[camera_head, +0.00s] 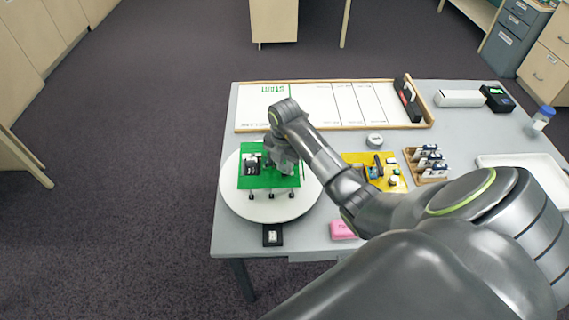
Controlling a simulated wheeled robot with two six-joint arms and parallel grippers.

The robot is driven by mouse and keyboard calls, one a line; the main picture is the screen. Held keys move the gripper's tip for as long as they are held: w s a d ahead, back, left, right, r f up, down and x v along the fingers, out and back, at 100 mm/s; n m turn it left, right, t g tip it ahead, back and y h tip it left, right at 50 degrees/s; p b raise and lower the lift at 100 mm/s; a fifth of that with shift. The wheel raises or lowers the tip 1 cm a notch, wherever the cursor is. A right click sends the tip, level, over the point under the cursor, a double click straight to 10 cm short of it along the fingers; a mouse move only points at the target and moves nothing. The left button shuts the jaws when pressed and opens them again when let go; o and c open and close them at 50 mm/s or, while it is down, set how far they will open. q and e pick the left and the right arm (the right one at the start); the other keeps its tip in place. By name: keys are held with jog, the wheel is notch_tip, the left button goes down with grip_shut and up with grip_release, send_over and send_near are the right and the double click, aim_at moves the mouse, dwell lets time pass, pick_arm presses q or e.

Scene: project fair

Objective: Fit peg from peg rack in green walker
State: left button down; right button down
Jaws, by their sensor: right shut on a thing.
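The green walker (252,180), a flat green board with small dark feet along its front edge, sits on a round white turntable (240,205) at the table's left. A black-and-white part (252,163) stands on its left half. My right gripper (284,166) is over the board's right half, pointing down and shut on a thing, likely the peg. The arm's wrist hides most of it, so I cannot tell whether it touches the board. A small wooden rack (427,178), likely the peg rack, holds several dark-and-white pieces at right. My left gripper is out of view.
A yellow board (399,187) with parts lies right of the turntable. A pink block (342,230) and a black box (272,235) are near the front edge. A wood-framed whiteboard (315,105) lies behind. A white tray (520,161) is at right. My right arm crosses the table.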

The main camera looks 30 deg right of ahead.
jog(key=c, duration=1.2)
grip_release()
jog(key=shift+r, duration=0.1)
jog(key=shift+r+p, duration=3.2)
jog(key=shift+r, duration=0.5)
jog(key=shift+f, duration=0.1)
